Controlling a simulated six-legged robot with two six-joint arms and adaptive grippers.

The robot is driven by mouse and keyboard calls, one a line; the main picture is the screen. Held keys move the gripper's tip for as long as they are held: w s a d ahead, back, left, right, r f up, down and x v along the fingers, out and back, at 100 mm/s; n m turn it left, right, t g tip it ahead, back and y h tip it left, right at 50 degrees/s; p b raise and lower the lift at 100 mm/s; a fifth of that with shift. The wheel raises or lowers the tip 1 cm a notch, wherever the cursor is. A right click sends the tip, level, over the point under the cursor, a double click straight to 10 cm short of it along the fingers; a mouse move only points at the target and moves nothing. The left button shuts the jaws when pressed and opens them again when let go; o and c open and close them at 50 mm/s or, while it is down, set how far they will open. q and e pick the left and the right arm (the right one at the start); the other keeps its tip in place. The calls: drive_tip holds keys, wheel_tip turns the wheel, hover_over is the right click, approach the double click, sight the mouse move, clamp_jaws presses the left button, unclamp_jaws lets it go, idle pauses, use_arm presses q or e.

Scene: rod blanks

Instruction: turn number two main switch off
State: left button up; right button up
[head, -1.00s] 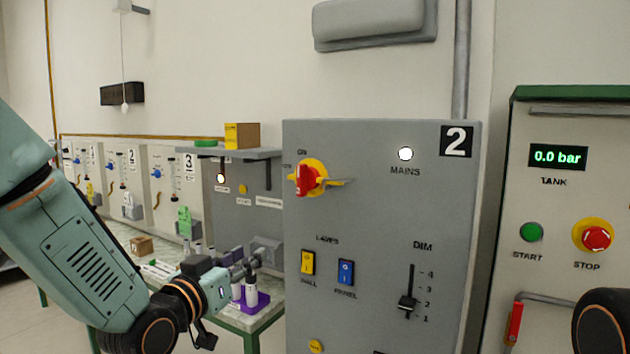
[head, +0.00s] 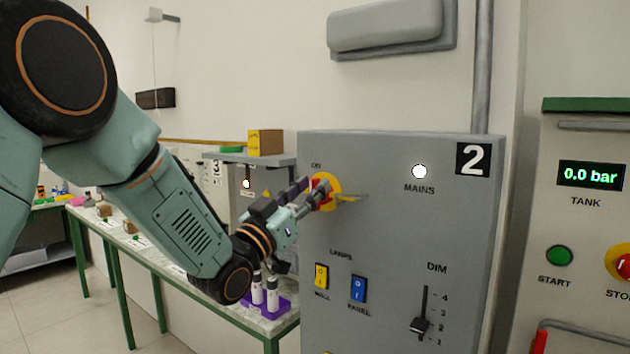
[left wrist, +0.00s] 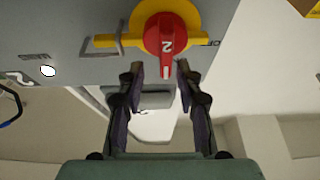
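The number two main switch is a red rotary knob (left wrist: 166,36) on a yellow round plate (left wrist: 190,9), high on the left of the grey panel marked 2 (head: 391,235). In the head view the red knob (head: 319,189) is partly hidden by my left gripper (head: 312,191). In the left wrist view my left gripper (left wrist: 160,70) is open, its fingers apart either side of the knob's lower end, which carries a white 2. I cannot tell whether the fingers touch it. The MAINS lamp (head: 419,171) is lit white. My right gripper is not in view.
A yellow hasp (head: 350,198) juts out beside the knob. Lower on the panel are a yellow lamp switch (head: 321,276), a blue one (head: 358,288) and a DIM slider (head: 419,325). A bench (head: 180,275) with a purple holder (head: 270,306) stands at the left.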

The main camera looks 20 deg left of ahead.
use_arm(q)
drive_tip(key=shift+w+d, duration=0.25)
drive_tip(key=shift+w, duration=0.4)
drive_tip(key=shift+s+a+r, duration=0.15)
drive_tip(key=shift+s+a, duration=0.05)
drive_tip(key=shift+a, duration=0.65)
drive_tip(key=shift+w+d, duration=0.2)
drive_tip(key=shift+d, duration=0.5)
drive_tip(key=shift+c, duration=1.3)
drive_tip(key=shift+d, duration=0.1)
drive_tip(key=shift+c, duration=0.7)
drive_tip(key=shift+a+f, duration=0.2)
drive_tip(key=shift+a, duration=0.2)
clamp_jaws()
drive_tip(key=shift+s+d, duration=0.1)
drive_tip(key=shift+d, duration=0.1)
drive_tip(key=shift+f, duration=0.1)
